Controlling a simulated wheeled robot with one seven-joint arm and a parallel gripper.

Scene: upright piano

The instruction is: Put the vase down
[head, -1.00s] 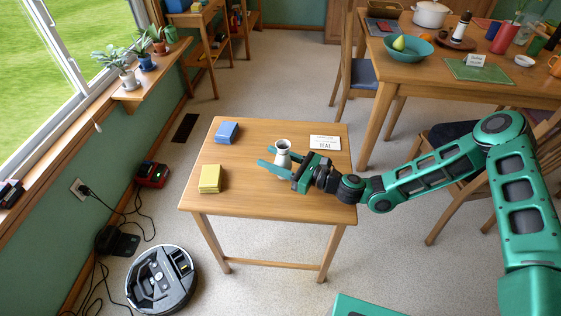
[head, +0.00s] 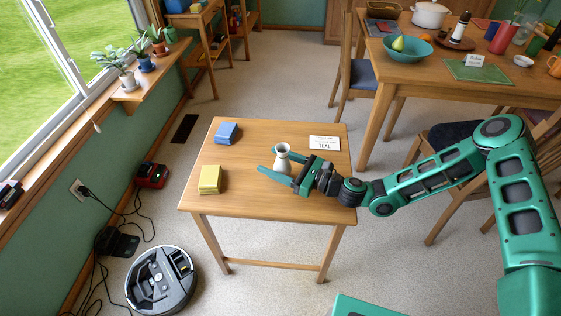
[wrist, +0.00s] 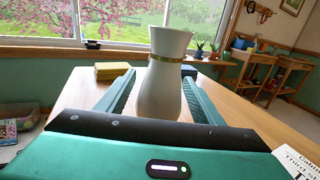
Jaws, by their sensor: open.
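The vase (head: 282,160) is white with a flared mouth and a gold band round its neck. It stands upright on the small wooden table (head: 258,203). My gripper (head: 268,160) is open, with its green fingers on either side of the vase. In the wrist view the vase (wrist: 160,95) stands between the fingers (wrist: 160,88), and they look apart from its sides.
A yellow block (head: 209,179), a blue block (head: 227,133) and a white card (head: 324,143) lie on the small table. A robot vacuum (head: 161,280) sits on the floor. The larger dining table (head: 400,70) stands at the back right.

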